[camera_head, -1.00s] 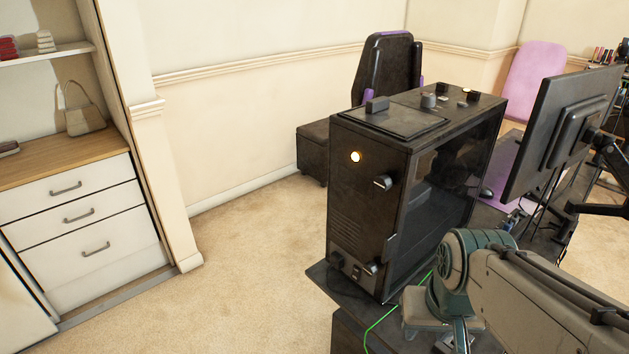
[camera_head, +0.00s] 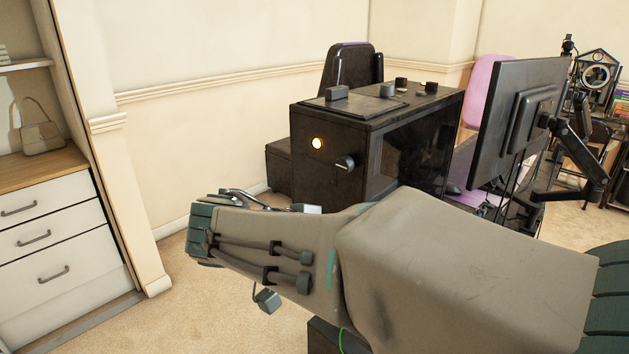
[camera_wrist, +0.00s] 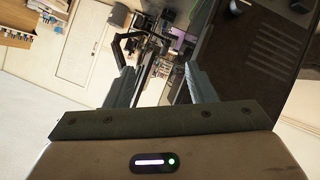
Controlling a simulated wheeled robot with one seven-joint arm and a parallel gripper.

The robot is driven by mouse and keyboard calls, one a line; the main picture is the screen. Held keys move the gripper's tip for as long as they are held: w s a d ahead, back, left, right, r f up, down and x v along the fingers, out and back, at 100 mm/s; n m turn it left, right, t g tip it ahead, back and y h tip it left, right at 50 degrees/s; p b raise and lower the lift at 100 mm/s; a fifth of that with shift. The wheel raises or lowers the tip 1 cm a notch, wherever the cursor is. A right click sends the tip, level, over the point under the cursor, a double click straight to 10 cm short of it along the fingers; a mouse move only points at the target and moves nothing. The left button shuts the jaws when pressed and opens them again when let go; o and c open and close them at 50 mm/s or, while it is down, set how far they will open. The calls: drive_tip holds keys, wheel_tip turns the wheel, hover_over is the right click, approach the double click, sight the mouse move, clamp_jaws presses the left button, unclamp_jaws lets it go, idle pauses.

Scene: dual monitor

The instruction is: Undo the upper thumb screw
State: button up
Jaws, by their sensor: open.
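The black computer case (camera_head: 325,175) stands upright behind my arm in the head view. Its upper thumb screw (camera_head: 345,163) sticks out of the near face, below and right of a lit round button (camera_head: 317,143). My arm hides the lower part of that face. In the wrist view my gripper (camera_wrist: 160,86) is open, with nothing between its fingers. The case (camera_wrist: 262,45) fills the upper right there, beside the right finger, with its vent slots showing. A small pale part shows on it at the top edge; I cannot tell which fitting it is. My fingertips are not clear in the head view.
A monitor (camera_head: 515,120) on a black arm stands right of the case. Several small dark blocks and knobs sit on the case top. A dark chair (camera_head: 350,80) is behind it. White drawers (camera_head: 55,235) stand at left, with open carpet between.

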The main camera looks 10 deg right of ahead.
sight(342, 166)
drive_tip(key=w+a+r+m+t+h+b, duration=0.3)
drive_tip(key=a+r+m+t, duration=0.3)
drive_tip(key=a, duration=0.3)
drive_tip(key=shift+g, duration=0.3)
drive_tip(key=x, duration=0.4)
drive_tip(key=p+x, duration=0.1)
drive_tip(key=x, duration=0.8)
drive_tip(key=shift+w+d+r+p, duration=0.25)
drive_tip(key=shift+w+r+p, duration=0.1)
drive_tip(key=shift+r, duration=0.1)
drive_tip(key=c, duration=1)
